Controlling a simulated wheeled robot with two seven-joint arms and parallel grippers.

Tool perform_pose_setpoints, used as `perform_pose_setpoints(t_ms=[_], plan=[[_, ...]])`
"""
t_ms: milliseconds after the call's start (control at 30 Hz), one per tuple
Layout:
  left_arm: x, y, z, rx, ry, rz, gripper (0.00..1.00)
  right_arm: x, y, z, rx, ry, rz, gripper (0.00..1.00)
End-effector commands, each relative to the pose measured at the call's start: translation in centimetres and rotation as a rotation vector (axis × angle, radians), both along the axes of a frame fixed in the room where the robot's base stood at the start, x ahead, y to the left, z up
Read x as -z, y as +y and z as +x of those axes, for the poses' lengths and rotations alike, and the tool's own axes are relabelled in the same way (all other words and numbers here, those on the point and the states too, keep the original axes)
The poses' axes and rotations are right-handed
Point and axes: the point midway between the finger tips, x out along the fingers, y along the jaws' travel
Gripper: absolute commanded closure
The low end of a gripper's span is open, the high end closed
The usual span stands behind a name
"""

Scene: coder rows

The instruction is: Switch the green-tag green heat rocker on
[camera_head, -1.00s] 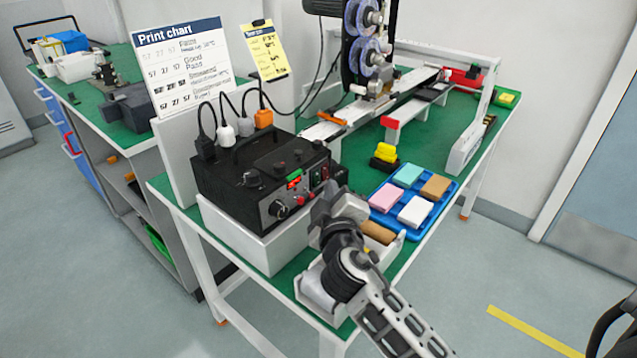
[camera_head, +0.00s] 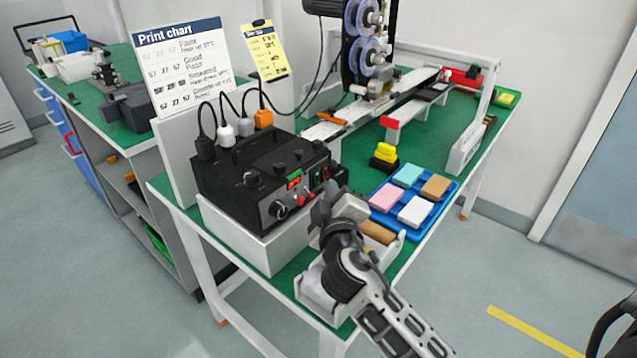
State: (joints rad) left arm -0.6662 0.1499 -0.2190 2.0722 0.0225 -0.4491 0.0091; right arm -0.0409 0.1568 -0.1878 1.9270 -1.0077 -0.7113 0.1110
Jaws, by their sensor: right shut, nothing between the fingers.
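The black control box (camera_head: 225,185) stands on a white plinth on the green-topped bench. Its sloped front carries a knob, a small lit display (camera_head: 293,184), red buttons and small rockers (camera_head: 318,178) near its right end. The rockers are too small to read their tags or which way they are tipped; a green spot shows among them. My right gripper (camera_head: 325,205) is shut and empty. It is close in front of the right end of the panel, just below the rockers in the picture; I cannot tell whether it touches the box. My left gripper is not in view.
A blue tray (camera_head: 441,206) with coloured blocks lies right of the gripper. White bins (camera_head: 313,297) stand below it. Yellow and black blocks (camera_head: 385,155) sit behind. Plugs and cables rise behind the box, with a print chart (camera_head: 183,65) and the printing machine (camera_head: 365,60) beyond.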

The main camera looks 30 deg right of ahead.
Motion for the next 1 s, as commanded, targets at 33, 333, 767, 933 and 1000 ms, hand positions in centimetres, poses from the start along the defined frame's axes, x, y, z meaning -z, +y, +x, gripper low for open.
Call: perform_pose_setpoints(t_ms=[33,333,767,933,1000], plan=[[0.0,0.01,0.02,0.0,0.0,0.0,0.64,0.0,0.0,0.0,0.0,0.0,0.0,1.0],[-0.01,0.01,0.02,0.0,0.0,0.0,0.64,0.0,0.0,0.0,0.0,0.0,0.0,1.0],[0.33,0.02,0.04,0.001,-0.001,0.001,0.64,0.13,0.33,0.8,0.0,0.0,0.0,1.0],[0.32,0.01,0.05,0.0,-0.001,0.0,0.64,0.14,0.32,0.78,0.0,0.0,0.0,1.0],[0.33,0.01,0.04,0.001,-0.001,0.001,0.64,0.15,0.32,0.8,0.0,0.0,0.0,1.0]])
